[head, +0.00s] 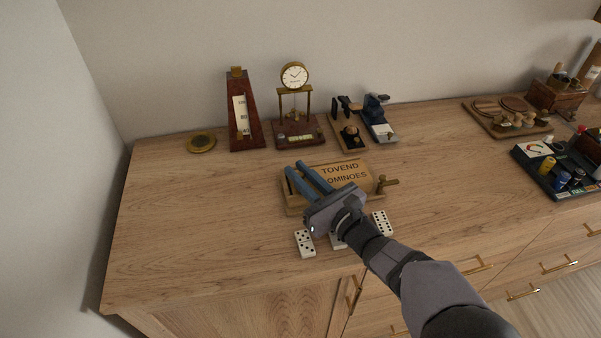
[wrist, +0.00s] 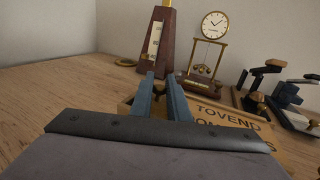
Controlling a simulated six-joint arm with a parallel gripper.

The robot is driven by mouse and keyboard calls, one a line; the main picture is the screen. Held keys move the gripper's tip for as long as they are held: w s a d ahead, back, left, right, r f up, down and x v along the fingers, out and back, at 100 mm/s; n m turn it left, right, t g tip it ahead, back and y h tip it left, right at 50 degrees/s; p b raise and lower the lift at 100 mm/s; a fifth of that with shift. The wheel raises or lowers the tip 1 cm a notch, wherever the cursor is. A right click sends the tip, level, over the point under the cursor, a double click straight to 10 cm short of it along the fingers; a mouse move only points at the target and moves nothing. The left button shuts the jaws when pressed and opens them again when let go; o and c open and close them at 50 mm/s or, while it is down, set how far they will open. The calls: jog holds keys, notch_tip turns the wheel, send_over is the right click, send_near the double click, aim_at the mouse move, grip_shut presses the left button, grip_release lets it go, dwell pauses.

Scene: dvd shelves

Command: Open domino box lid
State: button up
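The domino box (head: 377,168) is a wooden box lying on the cabinet top, with a lid (head: 343,174) lettered "TOVEND DOMINOES". A small brass-and-wood piece sticks out at the box's right end. The box also shows in the wrist view (wrist: 232,113), partly hidden behind my gripper. My gripper (head: 299,170) is over the left part of the box, its two blue fingers apart with a gap between them. It looks empty. I cannot tell whether the fingers touch the lid.
Several white dominoes (head: 304,243) lie in front of the box. Behind it stand a metronome (head: 245,112), a brass clock (head: 294,76) and small tools (head: 350,136). A brass disc (head: 201,142) lies at left. Trays of items (head: 507,116) are at right. The left cabinet top is clear.

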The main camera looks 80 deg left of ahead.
aim_at(344, 173)
grip_shut()
jog(key=shift+w, duration=0.25)
jog(key=w+b, duration=0.3)
jog(key=w, duration=0.7)
jog(key=shift+w+a+b, duration=0.1)
jog(key=shift+a+b, duration=0.05)
jog(key=shift+b, duration=0.25)
jog(key=o, duration=0.7)
grip_release()
